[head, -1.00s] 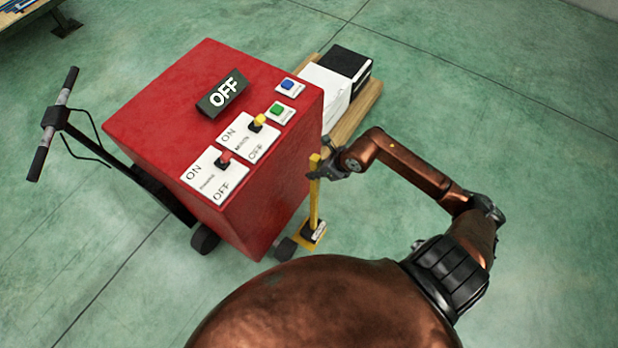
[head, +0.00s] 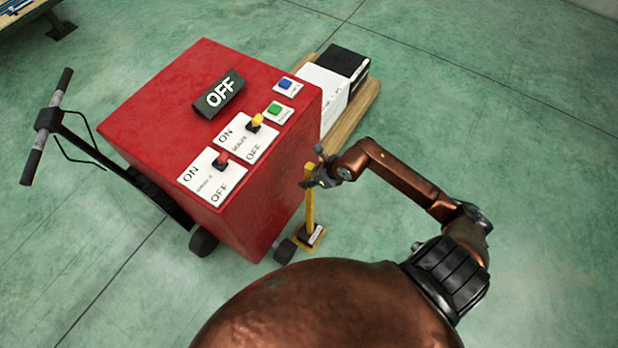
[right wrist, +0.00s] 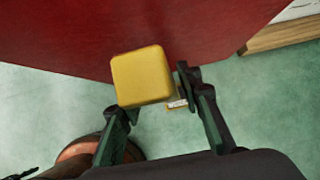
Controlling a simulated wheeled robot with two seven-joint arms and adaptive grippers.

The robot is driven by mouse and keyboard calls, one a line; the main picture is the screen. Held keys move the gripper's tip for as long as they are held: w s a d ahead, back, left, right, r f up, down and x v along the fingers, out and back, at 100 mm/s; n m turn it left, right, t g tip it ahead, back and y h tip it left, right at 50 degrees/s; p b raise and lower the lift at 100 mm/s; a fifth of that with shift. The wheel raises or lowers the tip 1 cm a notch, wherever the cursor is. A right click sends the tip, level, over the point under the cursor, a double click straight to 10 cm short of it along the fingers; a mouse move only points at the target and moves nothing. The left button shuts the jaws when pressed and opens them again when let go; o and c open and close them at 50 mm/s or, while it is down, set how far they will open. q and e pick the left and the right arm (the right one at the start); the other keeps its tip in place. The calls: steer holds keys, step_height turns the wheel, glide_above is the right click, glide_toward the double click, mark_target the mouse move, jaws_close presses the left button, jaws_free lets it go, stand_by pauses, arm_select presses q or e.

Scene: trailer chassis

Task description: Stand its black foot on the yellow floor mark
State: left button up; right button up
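A yellow post (head: 310,208) stands about upright beside the red box. Its black foot (head: 312,235), with a white label, is over the yellow floor mark (head: 302,246); whether it bears fully on it I cannot tell. My right gripper (head: 314,174) is around the upper post, just below its top. My left gripper is not in view.
The red box (head: 255,195) with switches and an OFF sign (head: 219,94) stands close left of the post. A small wheel (head: 285,251) is beside the floor mark. Behind are a wooden pallet (head: 366,105) and a white and black box (head: 322,84). Floor on the right is clear.

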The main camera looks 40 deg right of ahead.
steer(key=shift+o, duration=0.4)
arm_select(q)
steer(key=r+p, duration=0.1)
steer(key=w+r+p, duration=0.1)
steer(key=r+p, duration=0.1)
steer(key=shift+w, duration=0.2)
arm_select(e)
steer(key=v, duration=1.2)
steer(key=shift+w, duration=0.1)
steer(key=shift+c, duration=0.7)
